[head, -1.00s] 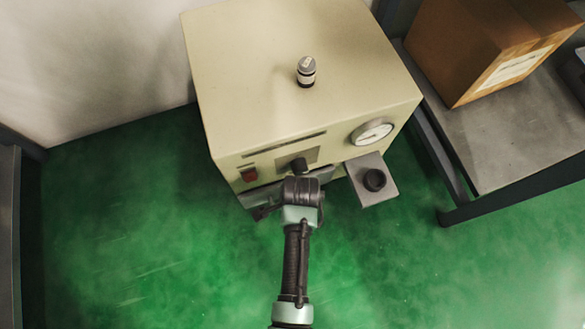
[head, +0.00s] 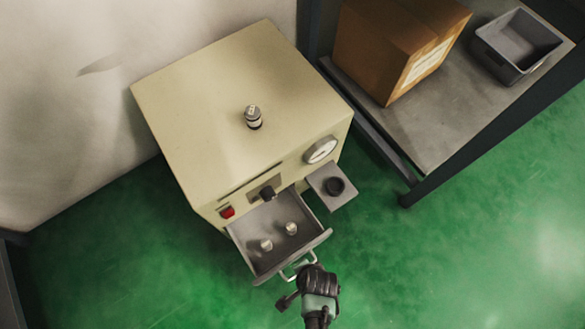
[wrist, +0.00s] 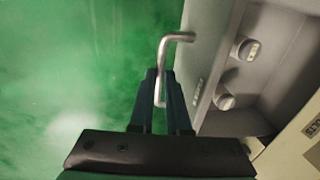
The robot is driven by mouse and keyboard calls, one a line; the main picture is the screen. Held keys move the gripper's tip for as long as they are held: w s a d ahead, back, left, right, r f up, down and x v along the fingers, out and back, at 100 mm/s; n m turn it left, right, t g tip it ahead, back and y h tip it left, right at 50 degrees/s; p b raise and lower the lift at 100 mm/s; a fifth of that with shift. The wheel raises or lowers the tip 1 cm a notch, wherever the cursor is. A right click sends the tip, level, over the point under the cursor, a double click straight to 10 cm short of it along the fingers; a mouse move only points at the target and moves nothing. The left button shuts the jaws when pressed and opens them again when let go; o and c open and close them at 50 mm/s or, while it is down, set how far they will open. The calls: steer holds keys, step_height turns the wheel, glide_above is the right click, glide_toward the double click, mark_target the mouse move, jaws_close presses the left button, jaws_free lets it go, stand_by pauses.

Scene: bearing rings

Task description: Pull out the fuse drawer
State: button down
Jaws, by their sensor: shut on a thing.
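The fuse drawer (head: 262,219) is a grey tray that sticks well out of the front of a beige cabinet (head: 240,105). Two small pale cylinders (head: 291,228) stand in it. Its bent metal handle (head: 290,270) is at the drawer's front; in the wrist view the handle (wrist: 163,60) runs down between my fingers. My gripper (wrist: 160,95) is shut on the handle. In the head view my gripper (head: 290,285) is just in front of the drawer, with its fingertips partly hidden by my wrist.
A grey shelf with a black round socket (head: 335,186) juts out right of the drawer. A table (head: 440,130) with a box stands right.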

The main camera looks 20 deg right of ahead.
steer(key=shift+s+d+p, duration=0.15)
steer(key=shift+s+d, duration=0.05)
steer(key=shift+s, duration=0.4)
steer(key=shift+s+d+p, duration=0.15)
steer(key=shift+s, duration=0.45)
steer(key=c, duration=0.9)
jaws_free()
steer(key=shift+r, duration=0.15)
steer(key=r+p, duration=0.3)
steer(key=r, duration=0.1)
steer(key=s+r+p, duration=0.1)
steer(key=r+p, duration=0.2)
steer(key=r, duration=0.1)
steer(key=s+r+p, duration=0.1)
steer(key=r+p, duration=0.1)
steer(key=r, duration=0.2)
steer(key=shift+s+d+r+p, duration=0.1)
steer(key=shift+d+r+p, duration=0.15)
steer(key=shift+d+p, duration=0.15)
